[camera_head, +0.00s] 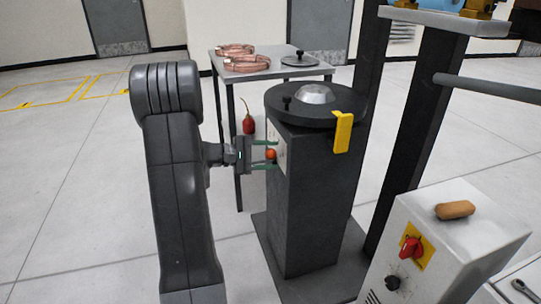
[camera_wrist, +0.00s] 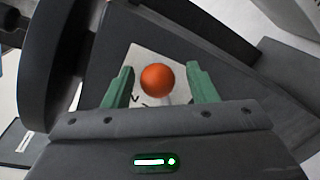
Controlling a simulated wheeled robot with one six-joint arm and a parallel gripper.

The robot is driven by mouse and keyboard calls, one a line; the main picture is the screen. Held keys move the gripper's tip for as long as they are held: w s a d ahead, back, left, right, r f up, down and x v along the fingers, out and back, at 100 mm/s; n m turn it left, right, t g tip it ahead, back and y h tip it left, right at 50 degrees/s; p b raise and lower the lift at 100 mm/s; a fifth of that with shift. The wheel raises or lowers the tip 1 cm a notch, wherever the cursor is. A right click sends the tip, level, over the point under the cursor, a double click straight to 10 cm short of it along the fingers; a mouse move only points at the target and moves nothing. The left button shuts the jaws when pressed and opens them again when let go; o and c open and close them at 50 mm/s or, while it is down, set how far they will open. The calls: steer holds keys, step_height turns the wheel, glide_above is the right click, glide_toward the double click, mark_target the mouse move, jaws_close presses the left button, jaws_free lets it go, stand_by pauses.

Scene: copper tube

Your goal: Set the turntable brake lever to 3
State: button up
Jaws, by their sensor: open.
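The turntable (camera_head: 322,105) is a dark round disc with a shiny dome, on top of a dark square pedestal (camera_head: 308,190). An orange ball knob (camera_head: 271,154), which looks like the brake lever's end, sits at a pale plate (camera_head: 281,140) on the pedestal's left side. My gripper (camera_head: 265,155) is open, with one green finger above the knob and one below it. In the wrist view the orange knob (camera_wrist: 157,79) lies between the two green fingers (camera_wrist: 160,86), with a visible gap on each side.
A yellow tab (camera_head: 342,132) hangs at the turntable's rim. A table (camera_head: 290,73) with copper coils (camera_head: 240,63) stands behind, with a red object (camera_head: 249,120) near its leg. A white cabinet (camera_head: 470,235) with a red knob (camera_head: 411,248) stands at right. Floor at left is clear.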

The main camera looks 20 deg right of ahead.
steer(key=p+v, duration=0.3)
steer(key=v, duration=1)
steer(key=shift+f, duration=0.1)
steer(key=b+x, duration=0.3)
steer(key=x, duration=1)
steer(key=shift+d+b, duration=0.3)
steer(key=shift+d, duration=0.05)
